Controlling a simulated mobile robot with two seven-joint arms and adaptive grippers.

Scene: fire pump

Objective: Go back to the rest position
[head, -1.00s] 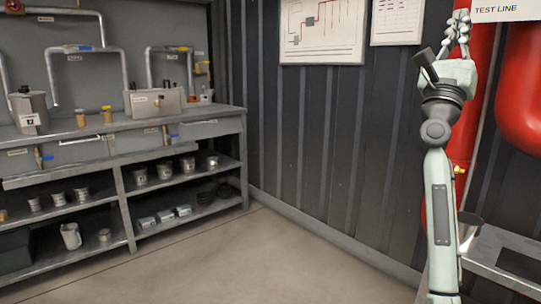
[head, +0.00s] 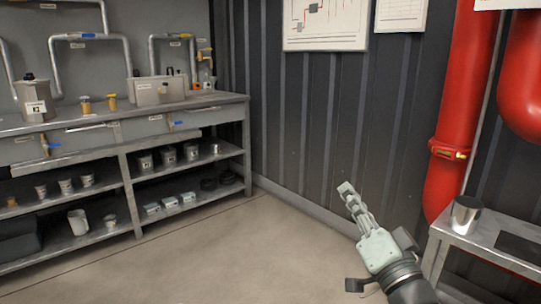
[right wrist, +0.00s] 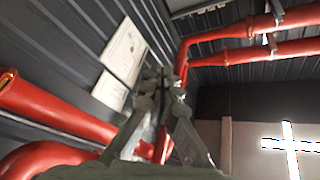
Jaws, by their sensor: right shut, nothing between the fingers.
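My right gripper (head: 346,190) is in the lower right of the head view, in front of the dark corrugated wall and above the floor. Its fingers are together and empty, pointing up and to the left. In the right wrist view its fingers (right wrist: 155,80) meet at the tips with nothing between them. It stands apart from the bench and from the small metal table. My left gripper is in neither view.
A grey workbench (head: 185,108) with pipes, boxes and shelved cups stands at the left. Red pipes (head: 462,110) run down the right wall. A metal cup (head: 465,215) stands on a small table (head: 485,240) right of my gripper. The middle floor (head: 220,250) is clear.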

